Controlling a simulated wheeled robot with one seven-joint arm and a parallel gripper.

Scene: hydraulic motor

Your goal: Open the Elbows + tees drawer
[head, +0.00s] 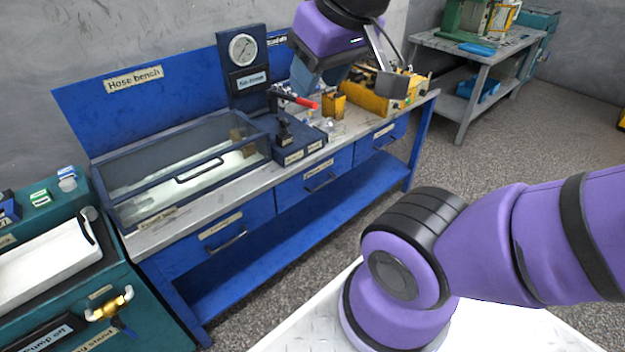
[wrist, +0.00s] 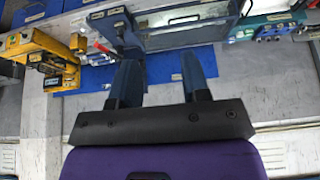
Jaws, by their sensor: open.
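The blue hose bench has three drawers under its top in the head view: a left drawer (head: 222,240), a middle drawer (head: 318,184) and a right drawer (head: 381,139). Each has a pale label, too small to read, so I cannot tell which is Elbows + tees. All three look shut. Dark bar handles show on the left and middle fronts. My gripper (wrist: 160,60) is open and empty, its two dark blue fingers apart in the wrist view. In the head view it is above the back of the bench, partly hidden by my wrist.
The benchtop carries a clear-lidded case (head: 180,172), a pressure gauge (head: 242,48), a red-handled pump (head: 305,102) and a yellow unit (head: 368,94). A green cabinet (head: 150,325) stands at the front left. A grey table (head: 462,62) stands at the back right. Floor before the bench is clear.

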